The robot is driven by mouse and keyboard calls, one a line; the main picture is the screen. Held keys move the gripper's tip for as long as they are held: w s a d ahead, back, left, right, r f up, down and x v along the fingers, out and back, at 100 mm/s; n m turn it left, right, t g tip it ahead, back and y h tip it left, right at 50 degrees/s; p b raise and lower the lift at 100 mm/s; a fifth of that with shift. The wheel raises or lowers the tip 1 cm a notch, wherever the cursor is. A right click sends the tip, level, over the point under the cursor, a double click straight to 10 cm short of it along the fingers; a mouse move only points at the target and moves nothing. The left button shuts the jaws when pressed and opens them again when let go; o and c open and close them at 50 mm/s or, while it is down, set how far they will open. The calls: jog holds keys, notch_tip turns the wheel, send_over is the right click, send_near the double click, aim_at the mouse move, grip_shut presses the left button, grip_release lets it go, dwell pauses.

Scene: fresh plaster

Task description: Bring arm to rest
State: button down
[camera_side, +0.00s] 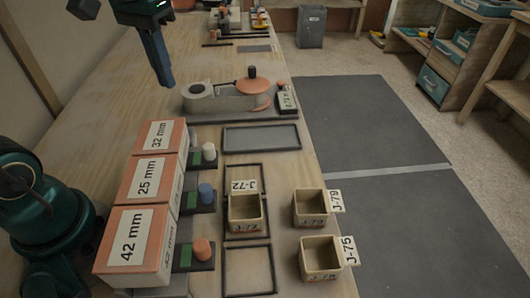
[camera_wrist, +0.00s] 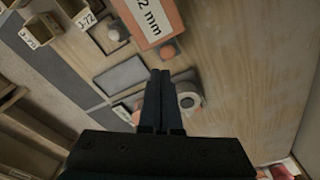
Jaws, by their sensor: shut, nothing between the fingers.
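My gripper (camera_side: 165,77) hangs in the air above the wooden bench at the upper left of the side view, apart from everything on the bench. In the wrist view my gripper (camera_wrist: 160,72) shows its two dark fingers shut together with nothing between them. My green arm base stands at the lower left of the side view. Most of the arm is out of the picture.
Orange boxes (camera_side: 140,180) marked 32, 25 and 42 mm line the bench (camera_side: 105,95). A tape-like device (camera_side: 225,97) sits beyond them. Bins J-72 (camera_side: 245,222), J-79 (camera_side: 310,218) and J-75 (camera_side: 320,268) stand at the right. The bench left of the device is clear.

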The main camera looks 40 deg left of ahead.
jog(key=s+d+t, duration=0.1)
jog(key=s, duration=0.1)
jog(key=s+d+m+t, duration=0.1)
jog(key=s+d, duration=0.1)
jog(key=s+d+r, duration=0.1)
jog(key=s, duration=0.1)
jog(key=shift+s+d+r+m+t, duration=0.1)
jog(key=shift+s+d+m+t, duration=0.1)
jog(key=shift+d+m+t, duration=0.2)
jog(key=shift+m+t, duration=0.4)
jog(key=shift+t, duration=0.4)
jog(key=s+f, duration=0.1)
jog(key=s+d+f, duration=0.1)
jog(key=s+f, duration=0.1)
jog(key=shift+s+d+f, duration=0.15)
jog(key=shift+f, duration=0.35)
jog(key=shift+w+r, duration=0.1)
jog(key=shift+w, duration=0.1)
